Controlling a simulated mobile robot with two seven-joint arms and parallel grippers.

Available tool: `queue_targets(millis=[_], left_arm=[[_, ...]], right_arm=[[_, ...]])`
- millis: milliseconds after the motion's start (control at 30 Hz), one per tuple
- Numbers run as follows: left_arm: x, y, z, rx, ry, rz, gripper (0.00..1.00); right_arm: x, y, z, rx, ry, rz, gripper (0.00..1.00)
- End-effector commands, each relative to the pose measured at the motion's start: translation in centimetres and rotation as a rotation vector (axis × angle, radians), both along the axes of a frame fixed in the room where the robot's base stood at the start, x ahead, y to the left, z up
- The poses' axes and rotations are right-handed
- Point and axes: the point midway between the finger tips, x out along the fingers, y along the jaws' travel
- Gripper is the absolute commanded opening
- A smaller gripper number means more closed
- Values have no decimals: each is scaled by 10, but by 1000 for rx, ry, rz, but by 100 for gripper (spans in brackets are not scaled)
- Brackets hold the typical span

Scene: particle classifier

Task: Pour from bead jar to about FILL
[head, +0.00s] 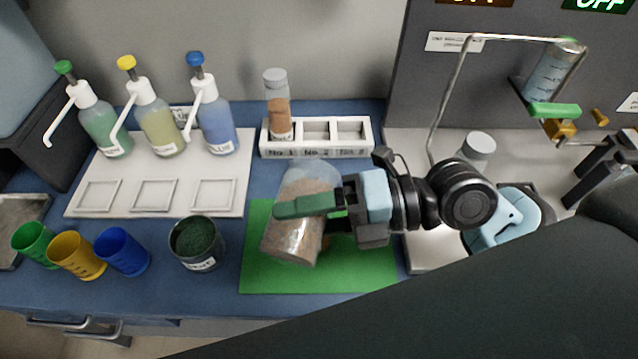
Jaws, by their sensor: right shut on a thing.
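The bead jar (292,244) is a clear container with brown grains in it, above the green mat (350,278). It is tilted, with its upper end leaning right. My right gripper (307,205) comes in from the right and is shut on the bead jar, its green finger across the near side. I cannot tell whether the jar touches the mat. A FILL mark cannot be made out on any container. My left gripper is not in view.
A dark labelled cup (197,245) with green grains stands left of the mat. Green (33,243), yellow (77,256) and blue (122,251) cups stand further left. Behind are pump bottles (160,128) and a white rack (350,148) holding a capped brown-filled vial (278,110).

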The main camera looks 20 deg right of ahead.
Motion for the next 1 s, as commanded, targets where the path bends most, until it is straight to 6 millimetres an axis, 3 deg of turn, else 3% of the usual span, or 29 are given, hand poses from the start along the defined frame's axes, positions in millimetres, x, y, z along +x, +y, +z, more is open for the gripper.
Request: queue_targets(millis=[1000], left_arm=[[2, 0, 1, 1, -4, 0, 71]], right_arm=[[0, 6, 5, 33, 44, -8, 28]])
